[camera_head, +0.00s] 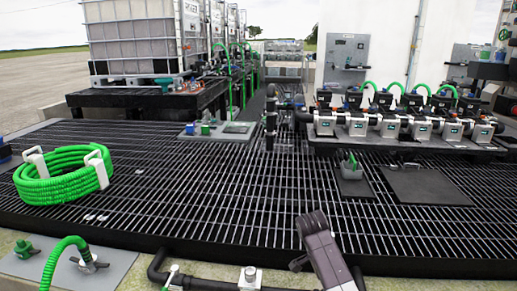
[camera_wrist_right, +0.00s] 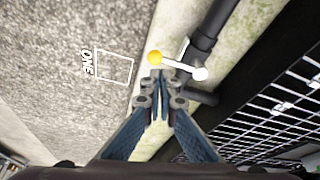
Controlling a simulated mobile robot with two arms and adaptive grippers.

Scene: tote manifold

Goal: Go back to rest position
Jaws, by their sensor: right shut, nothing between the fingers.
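My right arm (camera_head: 322,250) rises from the bottom edge, right of the middle, in the head view. Its gripper cannot be made out clearly there. In the right wrist view my right gripper (camera_wrist_right: 158,82) has its blue-grey fingers together with nothing between them. Its tips appear close to a white handle (camera_wrist_right: 180,66) with a yellow end and a white end, beside a black pipe (camera_wrist_right: 212,25). I cannot tell whether they touch. My left gripper is not in view.
A black grating platform (camera_head: 240,215) spans the head view, with a coiled green hose (camera_head: 62,178) at left. Pumps (camera_head: 395,125) stand at back right and a caged tank (camera_head: 145,38) at back left. Black piping (camera_head: 205,282) runs along the near edge.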

